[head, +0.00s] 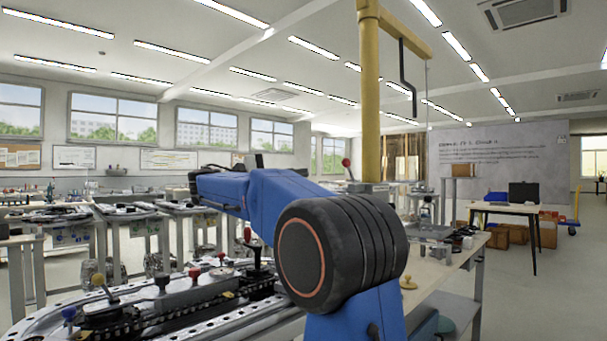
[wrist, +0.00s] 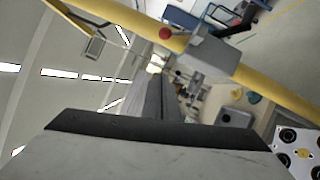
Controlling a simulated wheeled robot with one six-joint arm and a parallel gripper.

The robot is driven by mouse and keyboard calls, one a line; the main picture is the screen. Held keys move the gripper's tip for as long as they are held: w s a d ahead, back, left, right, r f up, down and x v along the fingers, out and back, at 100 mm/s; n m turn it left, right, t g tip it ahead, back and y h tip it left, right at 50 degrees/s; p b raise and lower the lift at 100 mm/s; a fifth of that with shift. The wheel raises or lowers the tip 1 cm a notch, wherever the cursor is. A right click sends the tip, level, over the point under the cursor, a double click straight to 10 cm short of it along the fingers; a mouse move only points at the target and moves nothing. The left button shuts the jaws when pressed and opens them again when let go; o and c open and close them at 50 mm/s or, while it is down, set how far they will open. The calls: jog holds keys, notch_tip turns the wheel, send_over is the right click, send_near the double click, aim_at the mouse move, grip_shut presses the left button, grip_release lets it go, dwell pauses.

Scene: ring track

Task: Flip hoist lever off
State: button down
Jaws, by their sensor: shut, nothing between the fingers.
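The hoist is a yellow post (head: 370,110) with an arm at its top, and the post crosses the wrist view diagonally. The hoist lever is a red ball (head: 346,162) on a short stem, pointing up and slightly left beside the post. In the wrist view the red ball (wrist: 165,33) sticks out beside a grey box (wrist: 212,52) fixed on the post. My gripper (wrist: 157,88) is shut and empty. It is apart from the lever, with the ball above its fingertips in the wrist view. My blue arm hides the post's lower part in the head view.
A ring track (head: 150,325) with several colored knobs lies at front left. A workbench (head: 440,265) with small items stands right of my arm. A table (head: 505,208) stands farther right, with open floor (head: 560,290) in front of it.

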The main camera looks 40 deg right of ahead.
aim_at(349, 169)
jog(key=s+d+r, duration=0.2)
jog(key=s+d, duration=0.4)
jog(key=d, duration=0.1)
jog(key=shift+s, duration=0.25)
dwell(0.4)
